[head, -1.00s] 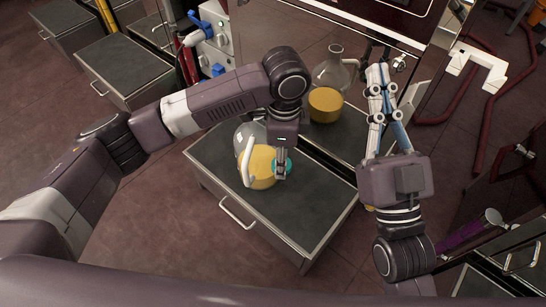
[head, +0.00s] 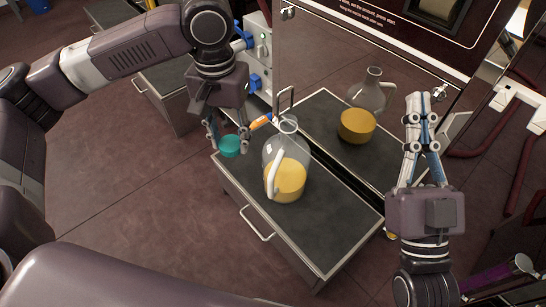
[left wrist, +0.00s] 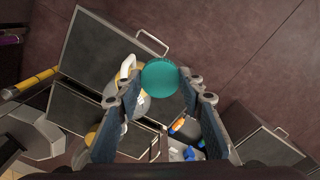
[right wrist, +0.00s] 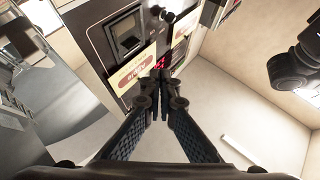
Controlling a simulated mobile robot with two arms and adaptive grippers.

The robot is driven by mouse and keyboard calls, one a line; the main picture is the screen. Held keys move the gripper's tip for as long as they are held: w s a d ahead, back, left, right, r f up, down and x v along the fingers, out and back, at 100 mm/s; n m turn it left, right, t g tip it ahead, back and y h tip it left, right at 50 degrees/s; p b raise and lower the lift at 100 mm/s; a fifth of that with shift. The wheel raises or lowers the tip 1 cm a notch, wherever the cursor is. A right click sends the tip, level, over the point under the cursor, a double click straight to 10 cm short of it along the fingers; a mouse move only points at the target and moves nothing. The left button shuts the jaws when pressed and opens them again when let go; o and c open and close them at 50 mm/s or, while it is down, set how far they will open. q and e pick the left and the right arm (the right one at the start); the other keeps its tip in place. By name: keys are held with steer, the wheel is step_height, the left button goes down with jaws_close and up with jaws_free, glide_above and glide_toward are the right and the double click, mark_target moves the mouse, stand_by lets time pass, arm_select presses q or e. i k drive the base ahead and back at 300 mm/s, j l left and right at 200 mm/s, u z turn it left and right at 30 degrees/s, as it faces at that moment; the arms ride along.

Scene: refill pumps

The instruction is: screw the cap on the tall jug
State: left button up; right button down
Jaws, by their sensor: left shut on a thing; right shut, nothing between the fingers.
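The tall jug (head: 286,180) stands upright on the dark cabinet top. It is clear glass with yellow liquid, a white handle and a narrow open neck. My left gripper (head: 228,138) is shut on the teal cap (head: 229,147), left of the jug and apart from it. In the left wrist view the round cap (left wrist: 160,77) sits between the fingertips and hides part of the jug (left wrist: 128,85) behind it. My right gripper (head: 421,98) is shut and empty, raised to the right of the jug. It also shows shut in the right wrist view (right wrist: 161,78).
The low cabinet (head: 330,232) has free room on its top in front of the jug. Behind it is a shiny panel (head: 320,60) in which a second jug shape (head: 357,125) shows, apparently a reflection. Blue-handled valves (head: 247,80) are behind my left gripper.

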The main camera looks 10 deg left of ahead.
mark_target(286, 155)
steer(key=z, duration=0.6)
steer(key=j+z, duration=0.2)
steer(key=z, duration=0.25)
steer(key=j+z, duration=0.2)
steer(key=z, duration=0.25)
steer(key=j+z, duration=0.2)
steer(key=z, duration=0.25)
steer(key=k+j+z, duration=0.1)
steer(key=z, duration=0.35)
steer(key=k+j+z, duration=0.45)
steer(key=k+j, duration=0.15)
steer(key=j, duration=0.15)
steer(key=k+j+z, duration=0.45)
steer(key=k, duration=0.3)
steer(key=k+j, duration=0.3)
steer(key=j, duration=0.7)
